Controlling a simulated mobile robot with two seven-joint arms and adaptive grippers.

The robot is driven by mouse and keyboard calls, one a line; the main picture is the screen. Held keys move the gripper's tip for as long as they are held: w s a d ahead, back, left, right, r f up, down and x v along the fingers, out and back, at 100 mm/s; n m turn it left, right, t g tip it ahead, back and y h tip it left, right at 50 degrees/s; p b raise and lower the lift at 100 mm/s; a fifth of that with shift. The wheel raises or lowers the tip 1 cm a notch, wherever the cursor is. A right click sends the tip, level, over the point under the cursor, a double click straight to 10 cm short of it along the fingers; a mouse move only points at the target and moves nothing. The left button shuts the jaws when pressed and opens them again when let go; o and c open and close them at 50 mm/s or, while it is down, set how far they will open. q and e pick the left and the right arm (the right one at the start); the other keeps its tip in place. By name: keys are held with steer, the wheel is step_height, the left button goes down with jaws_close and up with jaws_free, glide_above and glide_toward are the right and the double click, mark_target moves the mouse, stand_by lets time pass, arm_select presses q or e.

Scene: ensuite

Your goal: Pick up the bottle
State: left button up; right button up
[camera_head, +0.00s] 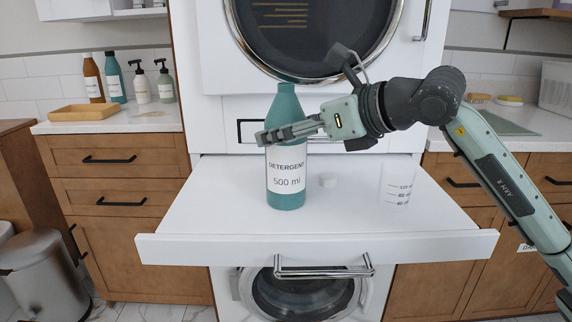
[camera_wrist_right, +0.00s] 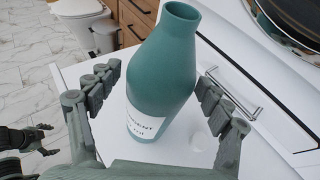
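The teal detergent bottle (camera_head: 287,197), with a white "DETERGENT 500 ml" label, stands upright on a white pull-out shelf (camera_head: 350,225). My right gripper (camera_head: 262,138) reaches in from the right at the height of the bottle's upper body, its near finger crossing in front. In the right wrist view, the bottle (camera_wrist_right: 168,70) is between the two fingers of this gripper (camera_wrist_right: 160,85). The fingers are spread, with narrow gaps seeming to show on both sides. My left gripper (camera_wrist_right: 48,140) shows at the wrist view's left edge, fingers apart and empty.
A small white cap (camera_head: 327,180) and a clear measuring cup (camera_head: 397,185) stand on the shelf right of the bottle. A metal handle (camera_head: 325,270) is below the shelf front. Several bottles (camera_head: 115,78) and a wooden tray (camera_head: 84,112) are on the left counter.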

steer(key=shift+r, duration=0.1)
steer(key=c, duration=1.6)
